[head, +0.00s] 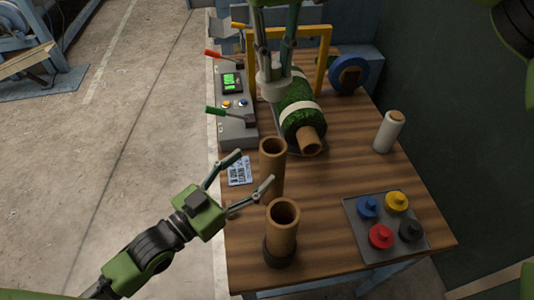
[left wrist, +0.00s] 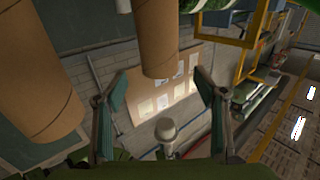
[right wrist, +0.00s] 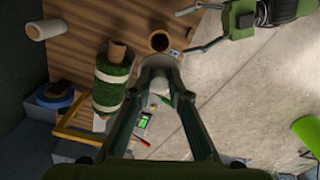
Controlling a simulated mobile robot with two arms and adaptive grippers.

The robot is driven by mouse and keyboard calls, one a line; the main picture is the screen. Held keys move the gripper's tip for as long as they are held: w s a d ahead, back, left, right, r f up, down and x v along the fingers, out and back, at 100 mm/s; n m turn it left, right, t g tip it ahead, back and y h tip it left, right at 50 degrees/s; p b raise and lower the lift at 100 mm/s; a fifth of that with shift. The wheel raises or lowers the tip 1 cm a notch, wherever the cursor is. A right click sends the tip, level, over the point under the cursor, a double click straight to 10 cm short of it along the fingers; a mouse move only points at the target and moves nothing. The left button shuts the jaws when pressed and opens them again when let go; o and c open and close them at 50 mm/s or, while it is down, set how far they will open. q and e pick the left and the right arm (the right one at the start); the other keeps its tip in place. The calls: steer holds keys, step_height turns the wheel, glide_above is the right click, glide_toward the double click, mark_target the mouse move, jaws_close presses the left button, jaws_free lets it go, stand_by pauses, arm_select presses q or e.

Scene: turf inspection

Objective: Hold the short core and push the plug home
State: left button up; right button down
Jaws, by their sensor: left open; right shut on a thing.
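Two brown cardboard cores stand upright on the wooden table: a back core (head: 272,178) and a front core (head: 282,240) in a dark base. I cannot tell which is the short one. My left gripper (head: 256,166) is open beside the back core; in the left wrist view this core (left wrist: 150,35) shows between the spread fingers, and the front core (left wrist: 35,85) is left of them. My right gripper (head: 272,72) points down, shut on a pale plug (head: 270,86).
A tray (head: 353,222) with blue, yellow, red and black plugs is at front right. A white roll (head: 386,134) stands behind it. A green turf roll (head: 302,121), a control box (head: 236,132) with levers and a yellow frame (head: 328,55) fill the back. A label card (head: 239,171) lies at the left edge.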

mark_target(264, 158)
arm_select(q)
steer(key=x, duration=0.8)
steer(key=c, duration=1.4)
